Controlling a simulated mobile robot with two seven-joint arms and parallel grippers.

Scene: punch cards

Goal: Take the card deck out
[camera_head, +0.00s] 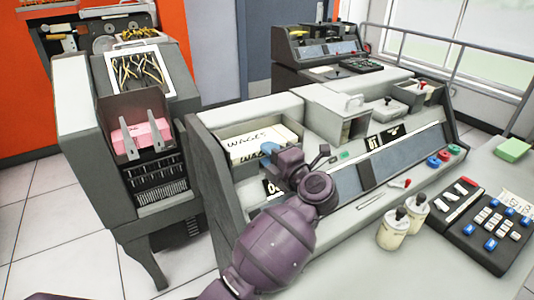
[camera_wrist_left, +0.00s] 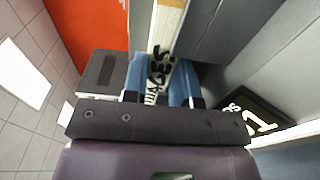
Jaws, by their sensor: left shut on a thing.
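The card deck (camera_head: 244,149) is cream-white with black hand lettering reading "WAGES". It lies in an open grey compartment (camera_head: 268,110) at the left end of the machine. My left gripper (camera_head: 270,149) is at the deck's near right part, with blue fingertips. It is shut on the deck, hiding part of the lettering. In the left wrist view, the deck's lettered edge (camera_wrist_left: 157,72) shows between the blue fingers of the left gripper (camera_wrist_left: 161,78). The deck is still at the compartment. My right gripper is in neither view.
A card machine with a pink card stack (camera_head: 141,135) stands close on the left. A hopper (camera_head: 343,116) rises right of the compartment. Two cream bottles (camera_head: 393,230) and a keypad unit (camera_head: 488,225) stand on the table at right.

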